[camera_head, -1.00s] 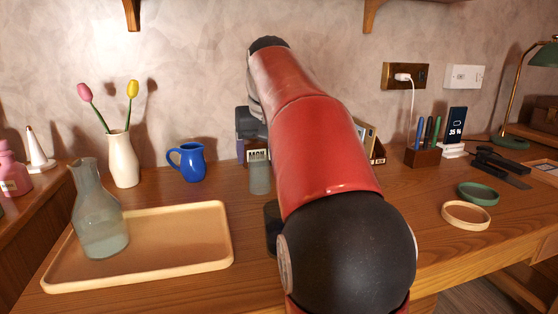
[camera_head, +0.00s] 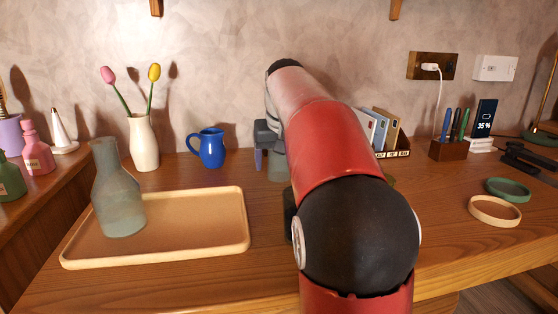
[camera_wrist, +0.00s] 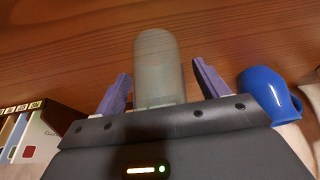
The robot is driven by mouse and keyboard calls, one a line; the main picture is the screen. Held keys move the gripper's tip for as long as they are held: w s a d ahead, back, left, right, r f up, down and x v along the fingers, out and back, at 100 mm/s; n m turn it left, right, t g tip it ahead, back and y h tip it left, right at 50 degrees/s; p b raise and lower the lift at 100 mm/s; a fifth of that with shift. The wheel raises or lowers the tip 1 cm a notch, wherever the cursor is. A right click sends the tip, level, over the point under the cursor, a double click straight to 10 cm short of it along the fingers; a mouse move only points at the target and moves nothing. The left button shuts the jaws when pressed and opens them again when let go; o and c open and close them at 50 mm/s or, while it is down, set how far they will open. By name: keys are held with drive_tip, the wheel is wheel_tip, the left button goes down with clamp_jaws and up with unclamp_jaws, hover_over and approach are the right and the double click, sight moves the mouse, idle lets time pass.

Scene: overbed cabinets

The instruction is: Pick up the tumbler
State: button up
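The tumbler (camera_wrist: 158,62) is a translucent grey-green glass. In the wrist view it lies between the two purple fingers of my gripper (camera_wrist: 161,72), with a visible gap on each side. The gripper is open and holds nothing. In the head view my gripper (camera_head: 268,145) is at the back of the desk, with one purple finger left of the tumbler (camera_head: 277,170). My red and black arm hides the tumbler's right side and the other finger there.
A blue mug (camera_head: 210,148) stands close left of the tumbler and shows right of the gripper in the wrist view (camera_wrist: 268,92). A file organizer (camera_head: 390,140) is on the other side. A carafe (camera_head: 120,195) stands on a tray (camera_head: 225,250) at front left.

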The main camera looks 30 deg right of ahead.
drive_tip(key=c, duration=1)
drive_tip(key=shift+r, duration=0.1)
